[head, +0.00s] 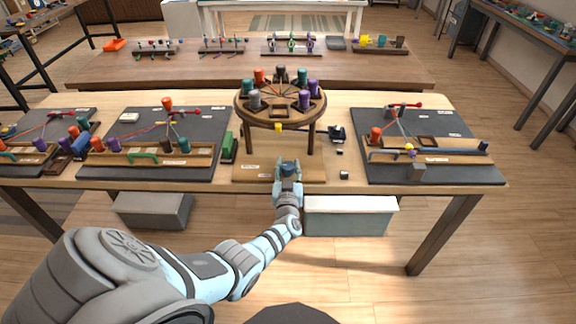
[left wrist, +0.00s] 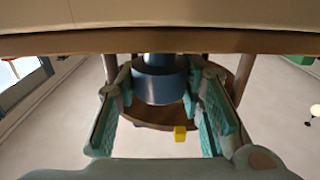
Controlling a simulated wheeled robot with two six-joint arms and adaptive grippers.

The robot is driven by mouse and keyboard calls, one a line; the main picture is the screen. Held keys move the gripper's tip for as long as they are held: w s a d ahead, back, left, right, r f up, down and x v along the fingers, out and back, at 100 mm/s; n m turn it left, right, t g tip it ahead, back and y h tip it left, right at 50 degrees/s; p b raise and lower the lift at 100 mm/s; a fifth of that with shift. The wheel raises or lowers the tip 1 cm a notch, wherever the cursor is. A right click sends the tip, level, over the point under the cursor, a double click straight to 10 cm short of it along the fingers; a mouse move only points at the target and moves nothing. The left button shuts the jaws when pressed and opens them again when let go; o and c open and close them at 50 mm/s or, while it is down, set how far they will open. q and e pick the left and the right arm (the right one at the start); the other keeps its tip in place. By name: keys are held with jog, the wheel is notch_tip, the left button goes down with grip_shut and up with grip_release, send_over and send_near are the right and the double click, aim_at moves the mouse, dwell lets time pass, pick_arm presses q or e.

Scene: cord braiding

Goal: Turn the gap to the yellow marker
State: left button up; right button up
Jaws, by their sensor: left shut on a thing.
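A round wooden braiding stand (head: 243,112) stands on legs on the table. Several bobbins in teal, orange, grey, dark brown and purple sit around its top, with cords running to the middle. The yellow marker (head: 278,127) is on the front rim; it also shows in the left wrist view (left wrist: 180,134). My left gripper (head: 288,167) is in front of the stand, near the table's front edge, shut on a dark blue cylinder (left wrist: 160,82). The cylinder (head: 289,163) is apart from the bobbins on top. Which space is the gap is hard to tell. My right gripper is not in view.
A dark board (head: 200,128) with cords and bobbins lies left, beside a green block (head: 227,147). Another dark board (head: 440,122) lies right. Small dark items (head: 337,134) lie right of the stand. A bare wooden board (head: 310,174) lies in front.

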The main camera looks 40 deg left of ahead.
pick_arm(q)
jog(key=o, duration=1.2)
jog(key=v, duration=1.2)
